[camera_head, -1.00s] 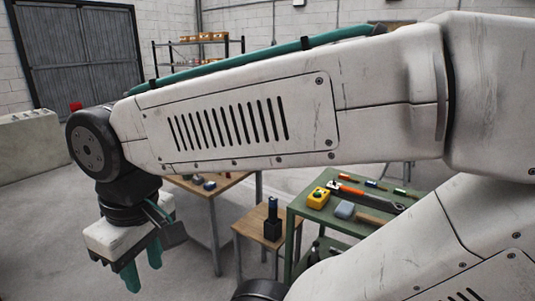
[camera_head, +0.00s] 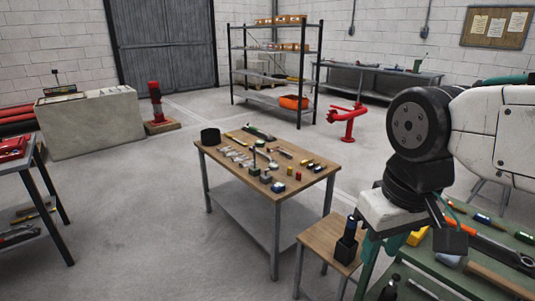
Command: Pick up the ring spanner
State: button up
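I cannot single out the ring spanner for certain. Several small metal tools and parts (camera_head: 238,156) lie on the wooden table (camera_head: 225,171) in the middle, too small to tell apart. A long tool with an orange handle (camera_head: 487,243) and a dark head lies on the green bench (camera_head: 455,275) at the lower right; its type is unclear. My gripper (camera_head: 383,250) hangs pointing down at the right, by the green bench's left edge and right of the wooden table. Its teal fingers look apart, with nothing seen between them. My arm hides part of the bench.
A wooden stool (camera_head: 322,236) with a dark bottle-like item (camera_head: 347,243) stands between table and green bench. A shelf rack (camera_head: 231,77), a red hydrant (camera_head: 347,122) and a concrete block (camera_head: 92,130) stand behind.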

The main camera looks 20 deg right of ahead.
aim_at(251, 148)
jog(key=z, duration=0.05)
jog(key=i, duration=1.05)
jog(key=u, duration=0.6)
jog(key=k, duration=1.05)
jog(key=u, duration=1)
jog(key=i, duration=2.25)
jog(key=z, duration=0.5)
jog(key=i, duration=2)
jog(key=z, duration=0.9)
jog(key=i, duration=1.1)
jog(key=z, duration=1.85)
jog(key=i, duration=0.9)
jog(key=z, duration=0.8)
